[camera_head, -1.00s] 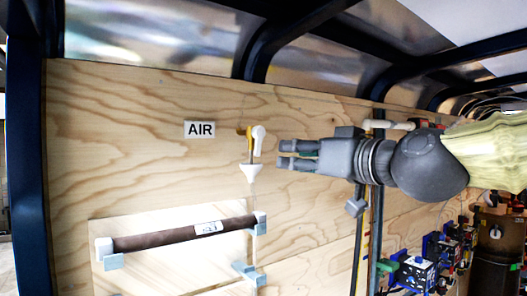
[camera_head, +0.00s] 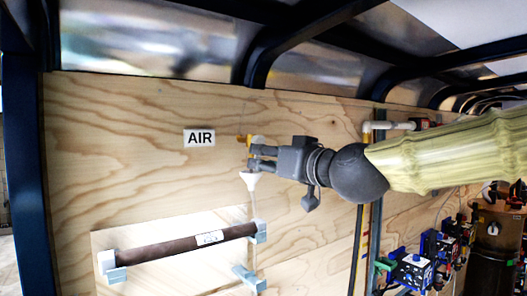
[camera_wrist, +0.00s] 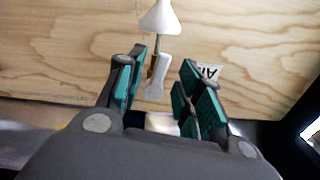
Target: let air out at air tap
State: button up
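The air tap (camera_head: 243,138) has a yellow body and sits on the plywood wall, right of the AIR label (camera_head: 199,137) and above a white funnel (camera_head: 249,181). My gripper (camera_head: 253,158) reaches in from the right and covers part of the tap in the head view. In the wrist view, the white tap handle (camera_wrist: 157,78) shows in the gap between the fingers of my gripper (camera_wrist: 162,82). The fingers are apart, with room on both sides of the handle. The funnel (camera_wrist: 160,19) and part of the label (camera_wrist: 208,71) show beyond.
A brown filter tube (camera_head: 170,246) lies in brackets on a pale panel below the tap. Pipes (camera_head: 365,200) run down the wall to the right, with blue pump units (camera_head: 412,271) lower right. Dark frame bars cross above.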

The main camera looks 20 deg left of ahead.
jog(key=shift+w+a, duration=0.4)
jog(key=shift+a, duration=0.1)
grip_shut()
